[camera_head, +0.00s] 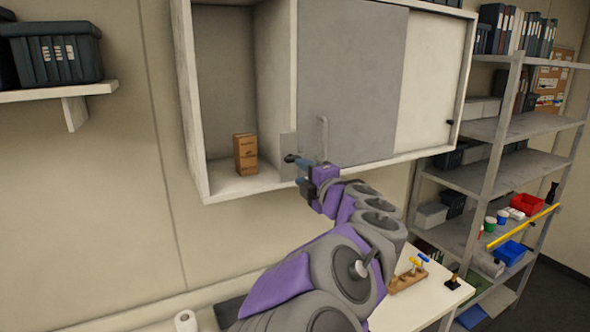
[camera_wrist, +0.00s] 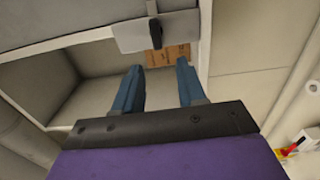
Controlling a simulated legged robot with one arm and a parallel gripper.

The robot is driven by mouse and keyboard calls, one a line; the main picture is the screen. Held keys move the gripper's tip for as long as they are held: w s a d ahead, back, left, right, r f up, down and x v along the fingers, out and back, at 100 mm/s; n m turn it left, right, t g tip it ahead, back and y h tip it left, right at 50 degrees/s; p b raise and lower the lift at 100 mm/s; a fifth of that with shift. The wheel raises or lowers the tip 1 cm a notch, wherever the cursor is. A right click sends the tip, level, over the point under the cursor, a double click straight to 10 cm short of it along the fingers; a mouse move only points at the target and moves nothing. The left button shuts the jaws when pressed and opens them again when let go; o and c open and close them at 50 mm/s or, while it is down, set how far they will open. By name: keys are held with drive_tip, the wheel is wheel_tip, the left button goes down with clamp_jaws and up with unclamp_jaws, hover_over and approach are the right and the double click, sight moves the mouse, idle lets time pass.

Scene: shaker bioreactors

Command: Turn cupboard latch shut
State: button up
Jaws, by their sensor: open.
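A pale wall cupboard (camera_head: 188,100) has a grey door (camera_head: 350,75) with a vertical bar handle (camera_head: 323,135). The cupboard's left compartment is open. A small dark latch knob (camera_head: 290,158) is by a grey plate at the door's lower left edge. My gripper (camera_head: 300,162) is beside the latch in the head view. In the wrist view its two blue fingers (camera_wrist: 160,75) are apart with nothing between them. I cannot tell whether they touch the latch.
A brown carton (camera_head: 245,153) stands in the open compartment and also shows beyond my fingers in the wrist view (camera_wrist: 172,54). A second dark knob (camera_head: 450,122) is at the cupboard's right end. A bench (camera_head: 425,305) is below, and loaded shelving (camera_head: 480,175) stands right.

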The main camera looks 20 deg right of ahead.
drive_tip(key=s, duration=0.9)
drive_tip(key=shift+d, duration=0.1)
